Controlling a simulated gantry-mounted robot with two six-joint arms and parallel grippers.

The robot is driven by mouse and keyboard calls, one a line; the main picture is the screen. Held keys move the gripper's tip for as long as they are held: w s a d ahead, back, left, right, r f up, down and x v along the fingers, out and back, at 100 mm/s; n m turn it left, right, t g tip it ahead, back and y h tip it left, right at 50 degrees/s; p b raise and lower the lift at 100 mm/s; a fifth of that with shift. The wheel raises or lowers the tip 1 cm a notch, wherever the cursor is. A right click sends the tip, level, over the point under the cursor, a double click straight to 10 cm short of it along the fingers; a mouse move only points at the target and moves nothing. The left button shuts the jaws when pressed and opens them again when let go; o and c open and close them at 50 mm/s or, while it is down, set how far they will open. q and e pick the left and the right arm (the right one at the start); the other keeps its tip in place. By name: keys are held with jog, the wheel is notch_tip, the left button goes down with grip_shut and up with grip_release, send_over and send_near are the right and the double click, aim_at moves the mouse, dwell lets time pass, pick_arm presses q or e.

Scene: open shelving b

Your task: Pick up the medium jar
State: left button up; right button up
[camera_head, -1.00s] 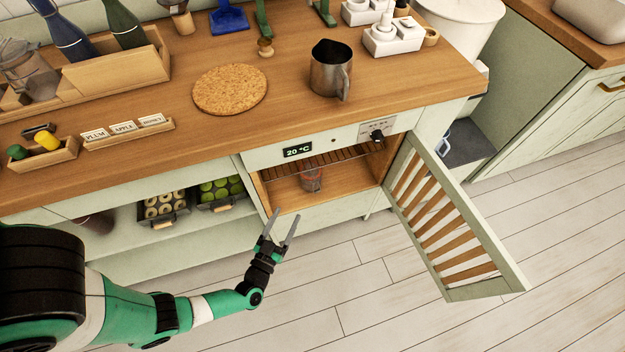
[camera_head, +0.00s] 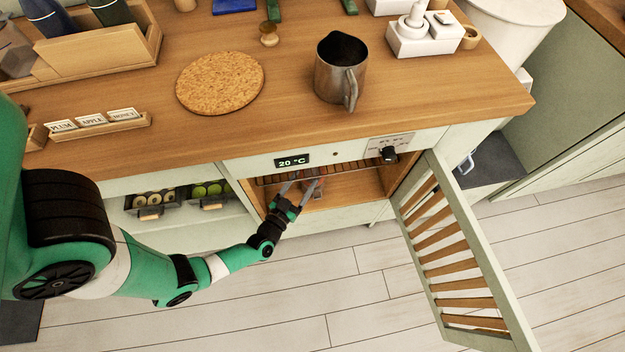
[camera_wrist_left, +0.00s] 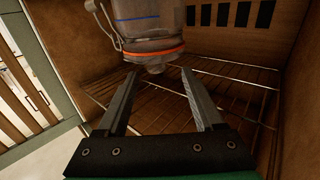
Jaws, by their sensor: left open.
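A glass jar with a wire clasp and an orange seal (camera_wrist_left: 150,30) stands inside the open cabinet below the counter. In the left wrist view it appears upside down at the top of the picture, partly cut off. In the head view the jar (camera_head: 319,187) is mostly hidden behind my fingers and the rack. My left gripper (camera_head: 304,181) reaches into the cabinet opening. Its two fingers (camera_wrist_left: 160,74) are open, pointing toward the jar, with a gap between them and no jar held. My right gripper is not in view.
A wire rack (camera_head: 340,170) spans the cabinet above the jar. The slatted door (camera_head: 445,240) is swung open to the right. Side walls are close around the gripper. A metal pitcher (camera_head: 338,75) and a cork mat (camera_head: 220,83) are on the counter (camera_head: 180,115).

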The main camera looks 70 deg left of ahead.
pick_arm(q)
jog(key=b+x, duration=0.2)
jog(key=x, duration=0.3)
jog(key=shift+w+d, duration=0.15)
jog(key=shift+w, duration=0.1)
jog(key=shift+w+r, duration=0.1)
jog(key=shift+w, duration=0.05)
jog(key=shift+c, duration=1.3)
grip_shut()
jog(key=shift+r, duration=0.1)
